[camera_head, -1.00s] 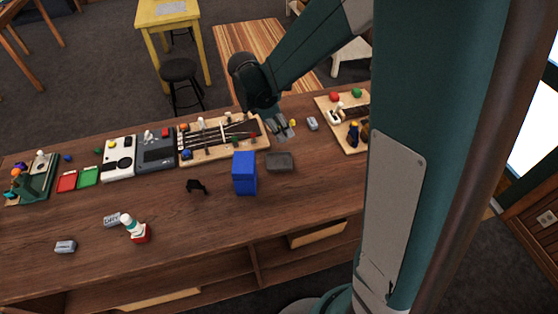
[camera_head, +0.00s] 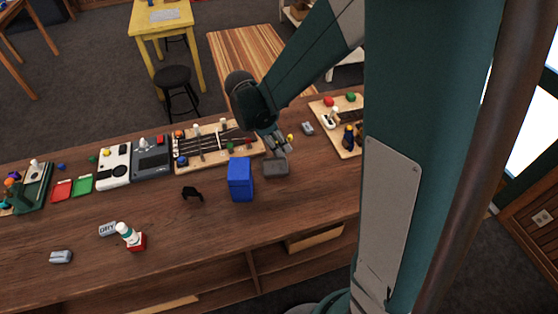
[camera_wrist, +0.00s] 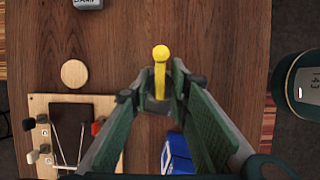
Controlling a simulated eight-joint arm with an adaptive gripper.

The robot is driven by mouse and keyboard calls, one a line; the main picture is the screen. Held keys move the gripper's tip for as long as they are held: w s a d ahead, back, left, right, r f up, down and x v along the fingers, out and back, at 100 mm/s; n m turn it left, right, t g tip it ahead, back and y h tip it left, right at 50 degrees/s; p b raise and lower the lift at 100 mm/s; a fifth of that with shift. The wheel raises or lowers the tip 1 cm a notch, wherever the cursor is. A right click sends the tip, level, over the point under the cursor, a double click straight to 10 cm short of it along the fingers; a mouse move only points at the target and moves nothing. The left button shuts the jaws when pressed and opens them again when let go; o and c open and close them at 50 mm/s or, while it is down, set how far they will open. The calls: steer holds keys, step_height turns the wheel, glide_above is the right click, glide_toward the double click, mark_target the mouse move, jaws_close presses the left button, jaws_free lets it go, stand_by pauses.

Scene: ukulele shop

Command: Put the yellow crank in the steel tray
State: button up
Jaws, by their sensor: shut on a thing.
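The yellow crank (camera_wrist: 160,62) is between my fingertips, with its round knob end sticking out past them in the wrist view. The steel tray (camera_head: 276,167) is a small grey rectangular tray on the wooden bench, right of the blue box. In the wrist view my fingers mostly hide what lies beneath the crank.
The tall blue box (camera_head: 240,180) stands close left of the tray. A stringed wooden board (camera_head: 215,143) lies behind it, and another board (camera_head: 338,125) is at right. A grey block (camera_head: 307,128) lies between. The bench in front of the tray is clear.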

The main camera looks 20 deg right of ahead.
steer(key=shift+f, duration=2)
steer(key=shift+f, duration=2.05)
steer(key=shift+f, duration=0.15)
steer(key=o, duration=0.4)
steer(key=shift+o, duration=0.5)
steer(key=shift+r, duration=0.2)
steer(key=v, duration=1.2)
